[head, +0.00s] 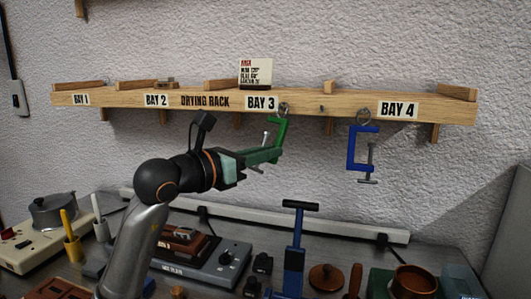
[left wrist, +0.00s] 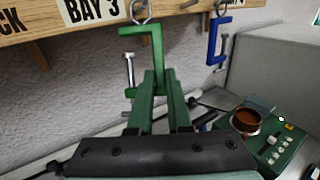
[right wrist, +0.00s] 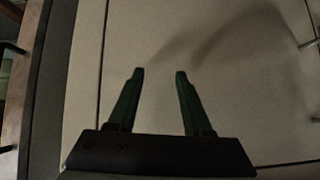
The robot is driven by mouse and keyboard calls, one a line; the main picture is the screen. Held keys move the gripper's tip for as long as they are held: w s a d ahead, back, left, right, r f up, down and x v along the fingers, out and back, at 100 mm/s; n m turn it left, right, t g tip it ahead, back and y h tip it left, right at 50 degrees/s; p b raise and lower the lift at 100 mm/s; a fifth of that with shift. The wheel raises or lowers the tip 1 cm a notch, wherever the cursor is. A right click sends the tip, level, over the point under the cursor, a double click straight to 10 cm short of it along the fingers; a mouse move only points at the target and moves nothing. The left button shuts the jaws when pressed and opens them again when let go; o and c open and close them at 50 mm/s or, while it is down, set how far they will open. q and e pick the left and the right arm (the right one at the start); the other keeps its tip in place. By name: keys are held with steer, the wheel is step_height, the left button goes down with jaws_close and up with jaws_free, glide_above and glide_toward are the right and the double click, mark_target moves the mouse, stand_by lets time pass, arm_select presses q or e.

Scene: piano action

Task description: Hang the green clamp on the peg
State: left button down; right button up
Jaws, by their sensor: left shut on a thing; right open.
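The green clamp (head: 281,131) is at the drying rack's (head: 216,102) front, by the BAY 3 label. My left gripper (head: 258,157) is shut on its lower part. In the left wrist view the clamp (left wrist: 156,50) stands upright between the fingers (left wrist: 159,76), with its screw to the left. Its ring (left wrist: 140,11) is at the top, against the rack's front edge. I cannot tell whether the ring is around a peg. A bare peg (head: 321,108) shows to the right of it. My right gripper (right wrist: 160,74) is open and empty, away from the rack.
A blue clamp (head: 352,147) hangs by its ring near BAY 4. A white card (head: 256,72) stands on the rack above BAY 3. The bench below holds a blue upright tool (head: 294,255), a hot plate (head: 226,262) and a brown pot (head: 414,279).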

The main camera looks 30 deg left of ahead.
arm_select(q)
steer(key=c, duration=0.8)
jaws_free()
arm_select(e)
steer(key=shift+s+f, duration=0.1)
steer(key=shift+f, duration=0.05)
arm_select(q)
steer(key=shift+o, duration=0.2)
steer(key=shift+s, duration=0.1)
arm_select(e)
steer(key=shift+f, duration=0.1)
arm_select(q)
steer(key=b+v, duration=0.3)
steer(key=v, duration=0.9)
steer(key=shift+s, duration=0.15)
arm_select(e)
steer(key=shift+w+a+f, duration=0.5)
steer(key=shift+a+f, duration=0.15)
steer(key=shift+a, duration=0.15)
arm_select(q)
steer(key=shift+a, duration=0.1)
